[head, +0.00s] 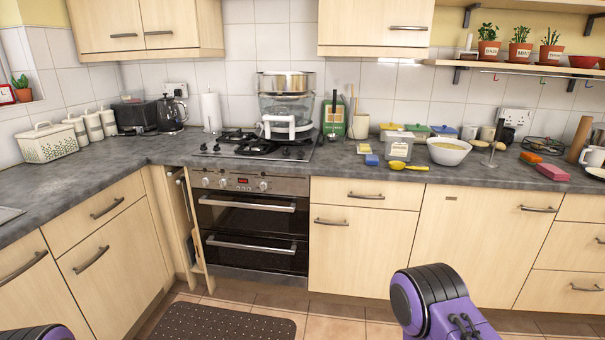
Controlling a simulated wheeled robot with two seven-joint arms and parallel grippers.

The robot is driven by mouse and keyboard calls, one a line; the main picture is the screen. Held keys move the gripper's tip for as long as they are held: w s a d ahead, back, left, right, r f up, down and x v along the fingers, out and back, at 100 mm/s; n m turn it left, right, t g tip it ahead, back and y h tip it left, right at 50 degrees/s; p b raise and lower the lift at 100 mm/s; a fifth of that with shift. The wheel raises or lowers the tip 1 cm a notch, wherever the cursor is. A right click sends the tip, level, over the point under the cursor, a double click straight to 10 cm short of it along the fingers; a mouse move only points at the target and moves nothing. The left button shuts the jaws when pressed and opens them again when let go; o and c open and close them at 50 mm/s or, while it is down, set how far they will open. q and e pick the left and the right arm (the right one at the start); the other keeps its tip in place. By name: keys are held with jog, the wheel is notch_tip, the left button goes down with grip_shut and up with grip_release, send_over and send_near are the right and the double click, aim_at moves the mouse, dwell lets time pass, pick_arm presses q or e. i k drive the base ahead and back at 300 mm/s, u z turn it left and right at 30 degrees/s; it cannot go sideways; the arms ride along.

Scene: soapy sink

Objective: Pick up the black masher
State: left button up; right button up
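I cannot tell for sure which thing is the black masher. A slim upright utensil with a dark handle (497,133) stands on the right counter, right of the white bowl. Another long black utensil (334,106) is upright in front of the green container behind the hob; its lower end is hard to make out. Neither of my grippers shows. Only a purple and black part of my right arm is at the bottom right of centre, and a bit of my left arm at the bottom left corner, both well short of the counter.
The grey worktop (120,172) runs in an L. A white bowl (448,151), yellow scoop (408,166), lidded tubs (399,143), pink block (552,172) and orange block (531,158) crowd the right counter. A glass steamer (287,105) stands on the hob. A shelf (520,68) hangs above.

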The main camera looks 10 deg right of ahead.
aim_at(500, 124)
jog(key=z, duration=1)
jog(key=i, duration=1.7)
jog(key=z, duration=1.1)
